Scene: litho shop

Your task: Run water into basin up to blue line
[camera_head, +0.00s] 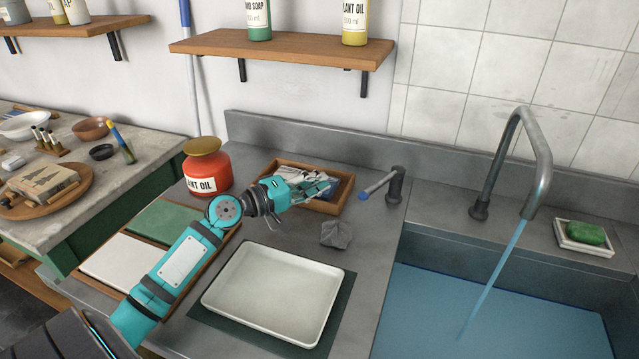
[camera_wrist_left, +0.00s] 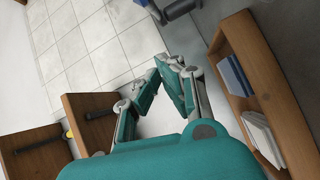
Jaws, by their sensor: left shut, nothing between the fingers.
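The basin (camera_head: 612,284) is set in the counter at the lower right and holds blue water (camera_head: 530,320). A water stream (camera_head: 495,275) runs from the curved grey spout (camera_head: 546,160) into it. I cannot make out a blue line on the walls that show. The tap lever (camera_head: 378,185), with a blue tip, sticks out leftward from a dark post on the counter. My left gripper (camera_head: 326,186) is shut and empty, left of the lever tip and apart from it, above a wooden box. Its closed fingers also show in the left wrist view (camera_wrist_left: 170,62). My right gripper is out of view.
The wooden box (camera_head: 325,206) holds papers below my left gripper. A white tray (camera_head: 275,292), a grey cloth (camera_head: 336,234) and a red oil can (camera_head: 207,170) stand nearby. Green soap (camera_head: 585,232) sits in a dish behind the basin. A shelf (camera_head: 285,50) hangs above.

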